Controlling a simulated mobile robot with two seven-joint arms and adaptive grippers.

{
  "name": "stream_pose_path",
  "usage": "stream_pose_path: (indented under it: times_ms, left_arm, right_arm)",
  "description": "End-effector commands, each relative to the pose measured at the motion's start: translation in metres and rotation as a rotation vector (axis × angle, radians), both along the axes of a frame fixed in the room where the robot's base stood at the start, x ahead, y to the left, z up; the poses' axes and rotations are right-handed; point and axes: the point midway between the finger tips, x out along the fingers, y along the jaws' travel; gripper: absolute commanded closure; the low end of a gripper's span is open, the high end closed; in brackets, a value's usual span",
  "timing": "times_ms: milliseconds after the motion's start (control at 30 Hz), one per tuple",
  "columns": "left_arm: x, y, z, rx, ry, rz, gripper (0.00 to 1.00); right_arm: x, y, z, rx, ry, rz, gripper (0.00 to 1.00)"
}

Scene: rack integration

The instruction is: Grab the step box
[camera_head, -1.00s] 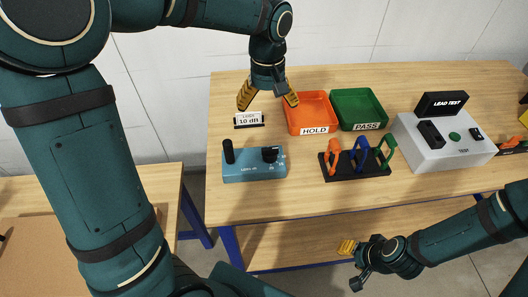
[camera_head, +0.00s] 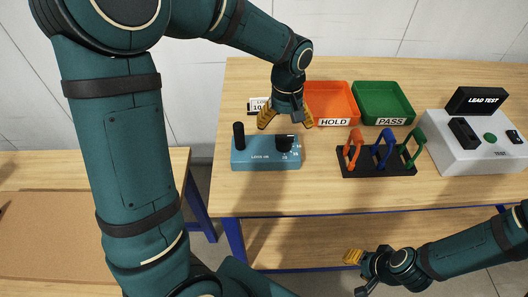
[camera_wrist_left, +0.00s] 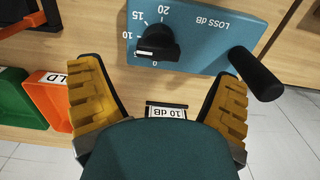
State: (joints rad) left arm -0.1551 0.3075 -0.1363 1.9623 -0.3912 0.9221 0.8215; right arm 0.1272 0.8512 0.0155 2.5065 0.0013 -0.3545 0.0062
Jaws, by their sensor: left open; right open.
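The step box is a blue box (camera_head: 262,160) marked "LOSS dB" near the table's front left, with a black post on its left and a black dial knob (camera_head: 285,143) on its right. My left gripper (camera_head: 285,120) is open and empty, fingers pointing down, just behind the box in the head view. In the left wrist view the box (camera_wrist_left: 205,40) lies ahead of the open fingers (camera_wrist_left: 160,78), its knob between them and its post (camera_wrist_left: 255,73) toward the right finger. No contact is visible. My right gripper (camera_head: 358,272) is open and empty, low in front of the table.
An orange HOLD tray (camera_head: 335,122) and green PASS tray (camera_head: 391,122) stand behind a black rack (camera_head: 375,171) of coloured clips. A white LEAD TEST unit (camera_head: 470,158) is right. A "10 dB" card (camera_wrist_left: 167,111) stands behind the box. Table is clear around the box front.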

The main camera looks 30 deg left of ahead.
Motion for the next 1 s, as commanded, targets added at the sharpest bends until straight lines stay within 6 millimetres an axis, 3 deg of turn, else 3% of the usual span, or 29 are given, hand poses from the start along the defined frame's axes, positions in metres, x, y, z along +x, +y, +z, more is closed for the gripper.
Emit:
stream_pose_path:
  times_ms: [400,733,933,967,1000]
  left_arm:
    - [-0.002,-0.003,-0.049,0.0,0.002,-0.001,0.1]
    - [-0.001,-0.003,-0.053,0.001,-0.001,0.0,0.11]
    - [-0.001,-0.003,-0.053,0.001,-0.001,-0.001,0.82]
    - [-0.001,-0.003,-0.053,0.001,-0.001,-0.001,0.91]
    - [-0.001,-0.003,-0.053,0.001,-0.001,-0.001,0.91]
  right_arm:
    - [-0.004,0.001,-0.012,0.002,0.008,0.006,0.53]
    - [-0.004,0.001,-0.012,0.002,0.01,0.007,0.53]
    - [-0.004,0.001,-0.012,0.002,0.01,0.007,0.53]
    - [-0.004,0.001,-0.012,0.002,0.01,0.007,0.53]
    - [-0.004,0.001,-0.012,0.002,0.01,0.007,0.53]
